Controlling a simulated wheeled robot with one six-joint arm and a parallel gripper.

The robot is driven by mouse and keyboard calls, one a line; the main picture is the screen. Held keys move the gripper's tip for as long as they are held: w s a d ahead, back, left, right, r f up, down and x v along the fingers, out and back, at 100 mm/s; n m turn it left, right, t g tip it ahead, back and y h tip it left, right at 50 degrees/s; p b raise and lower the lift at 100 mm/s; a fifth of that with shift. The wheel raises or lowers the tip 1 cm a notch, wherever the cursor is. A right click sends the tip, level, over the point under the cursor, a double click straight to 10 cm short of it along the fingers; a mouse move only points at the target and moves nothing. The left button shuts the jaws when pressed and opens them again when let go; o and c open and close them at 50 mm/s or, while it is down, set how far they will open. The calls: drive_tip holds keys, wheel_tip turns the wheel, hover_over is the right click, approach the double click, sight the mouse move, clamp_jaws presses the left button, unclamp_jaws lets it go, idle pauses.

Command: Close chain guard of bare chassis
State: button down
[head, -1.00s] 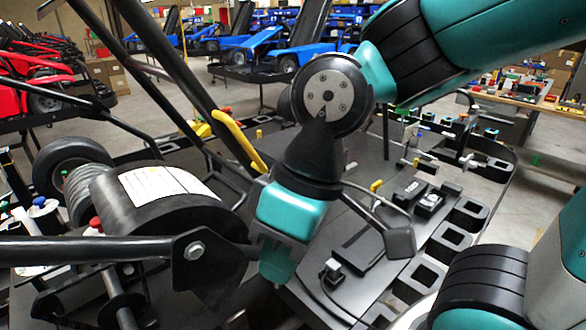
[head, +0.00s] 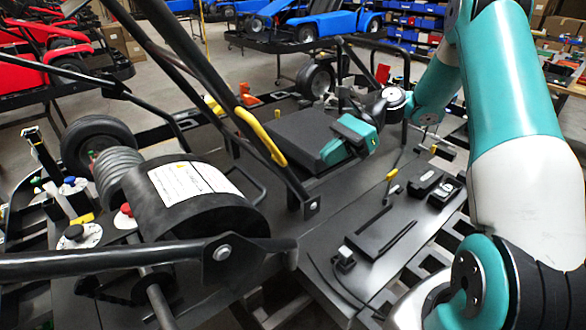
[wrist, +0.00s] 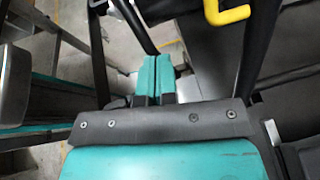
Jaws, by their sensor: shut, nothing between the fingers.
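The bare chassis (head: 425,222) is a dark, flat deck filling the middle of the head view. A dark rectangular panel (head: 292,138) stands raised on it, just left of my gripper; I cannot tell for sure whether it is the chain guard. My gripper (head: 333,153) is over the far part of the deck, beside that panel, and whether they touch is unclear. In the wrist view its teal fingers (wrist: 153,80) are together with nothing between them. A black rounded cover with a white label (head: 215,209) sits at the left, away from my gripper.
A yellow grip (head: 262,136) lies along a slanted black bar; a yellow piece also shows in the wrist view (wrist: 226,14). Black tubes cross the left side. A wheel (head: 97,143) stands at the left. The deck's right part holds low black fittings (head: 424,184).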

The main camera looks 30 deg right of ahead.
drive_tip(key=a+r+p+x, duration=0.1)
drive_tip(key=p+x, duration=0.3)
drive_tip(key=x, duration=0.8)
drive_tip(key=shift+a+r+p, duration=0.35)
drive_tip(key=shift+r, duration=0.25)
drive_tip(key=shift+r, duration=0.1)
